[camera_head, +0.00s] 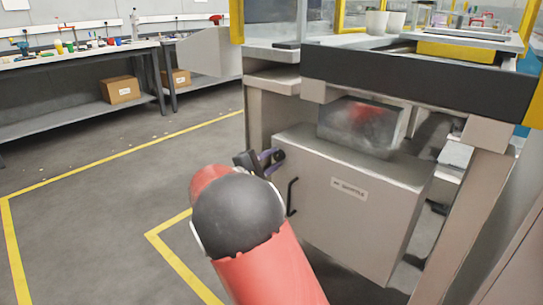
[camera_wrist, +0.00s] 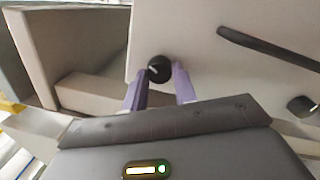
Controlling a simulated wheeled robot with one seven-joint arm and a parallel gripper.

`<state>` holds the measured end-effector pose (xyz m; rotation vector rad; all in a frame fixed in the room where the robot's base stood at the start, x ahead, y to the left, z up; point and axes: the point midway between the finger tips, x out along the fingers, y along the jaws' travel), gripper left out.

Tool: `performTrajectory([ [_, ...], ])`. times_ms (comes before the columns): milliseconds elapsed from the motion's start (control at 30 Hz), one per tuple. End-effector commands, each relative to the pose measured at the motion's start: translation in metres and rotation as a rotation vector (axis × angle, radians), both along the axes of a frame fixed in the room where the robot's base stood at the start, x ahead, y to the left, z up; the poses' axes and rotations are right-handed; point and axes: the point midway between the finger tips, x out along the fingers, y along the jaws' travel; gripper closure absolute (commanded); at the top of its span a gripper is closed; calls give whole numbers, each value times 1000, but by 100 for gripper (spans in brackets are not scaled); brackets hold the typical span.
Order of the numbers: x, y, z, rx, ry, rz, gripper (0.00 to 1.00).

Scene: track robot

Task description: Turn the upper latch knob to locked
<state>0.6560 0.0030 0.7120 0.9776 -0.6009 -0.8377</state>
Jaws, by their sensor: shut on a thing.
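The upper latch knob (camera_wrist: 159,69) is a round black knob with a short pale mark, on the grey cabinet door. The mark lies slanted in the wrist view. My gripper (camera_wrist: 160,84) has its two purple fingers on either side of the knob, shut on it. In the camera_head view my gripper (camera_head: 267,160) is at the upper left corner of the cabinet front (camera_head: 335,215), and the knob is mostly hidden there. A second black knob (camera_wrist: 302,106) shows at the right edge of the wrist view. Any lock markings cannot be made out.
A black bar handle (camera_head: 291,196) stands out from the door close to my gripper; it also shows in the wrist view (camera_wrist: 265,47). A grey box (camera_head: 360,127) sits on the cabinet under a table frame. The marked floor to the left is clear.

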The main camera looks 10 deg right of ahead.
Motion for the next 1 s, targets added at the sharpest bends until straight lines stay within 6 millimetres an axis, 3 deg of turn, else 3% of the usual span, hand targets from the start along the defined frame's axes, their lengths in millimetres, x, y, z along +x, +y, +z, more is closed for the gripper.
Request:
performTrajectory([
  [500, -1, -1, 1, -235, 325, 2, 95],
  [1000, -1, -1, -2, -303, 419, 2, 95],
])
